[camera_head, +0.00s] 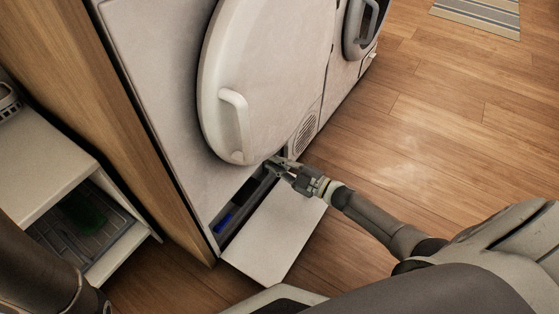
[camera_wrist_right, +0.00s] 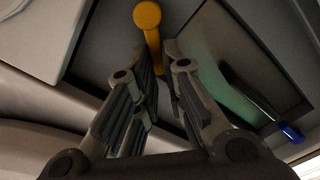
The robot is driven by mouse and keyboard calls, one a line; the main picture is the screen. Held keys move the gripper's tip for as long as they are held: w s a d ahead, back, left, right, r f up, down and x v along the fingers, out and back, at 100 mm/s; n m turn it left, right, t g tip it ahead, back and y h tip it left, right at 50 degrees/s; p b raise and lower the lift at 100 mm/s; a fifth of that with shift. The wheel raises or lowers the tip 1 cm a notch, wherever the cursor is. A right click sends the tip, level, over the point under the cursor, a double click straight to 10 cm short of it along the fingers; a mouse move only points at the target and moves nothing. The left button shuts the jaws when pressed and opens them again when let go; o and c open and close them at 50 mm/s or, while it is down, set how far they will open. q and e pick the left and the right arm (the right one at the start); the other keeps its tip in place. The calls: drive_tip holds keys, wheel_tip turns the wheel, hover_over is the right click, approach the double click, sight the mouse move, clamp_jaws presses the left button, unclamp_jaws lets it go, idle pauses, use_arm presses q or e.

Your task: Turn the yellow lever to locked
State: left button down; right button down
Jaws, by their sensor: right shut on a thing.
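The yellow lever (camera_wrist_right: 148,18) shows in the right wrist view, with a round knob end and a narrow shaft running down between my fingertips. In the head view it is hidden behind my gripper and the machine's edge. My right gripper (camera_head: 273,164) reaches into the low opening of the white machine, under its round door. In the right wrist view the right gripper (camera_wrist_right: 160,60) is shut on the lever's shaft, with the knob sticking out beyond the fingers. My left arm shows at the lower left of the head view, but its gripper is out of view.
A white flap (camera_head: 278,235) hangs open below the compartment. A dark piece with a blue end (camera_head: 226,222) lies inside, also in the right wrist view (camera_wrist_right: 290,132). The round door (camera_head: 265,70) is just above my gripper.

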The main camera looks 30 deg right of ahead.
drive_tip(key=n, duration=0.1)
drive_tip(key=f+n, duration=0.1)
drive_tip(key=n+b, duration=0.1)
drive_tip(key=shift+s+a+f+n, duration=0.3)
drive_tip(key=shift+a+f, duration=0.05)
drive_tip(key=shift+s+a+f+n+b, duration=0.1)
drive_tip(key=shift+f+n+b, duration=0.25)
drive_tip(key=shift+n, duration=0.4)
drive_tip(key=shift+w+f+n+b, duration=0.15)
drive_tip(key=shift+n+b, duration=0.25)
drive_tip(key=shift+n, duration=0.4)
drive_tip(key=shift+s+a+f+n+b, duration=0.15)
drive_tip(key=shift+f+n+b, duration=0.2)
drive_tip(key=shift+n, duration=0.4)
drive_tip(key=shift+d, duration=0.1)
drive_tip(key=c, duration=1.5)
unclamp_jaws()
hover_over(308, 204)
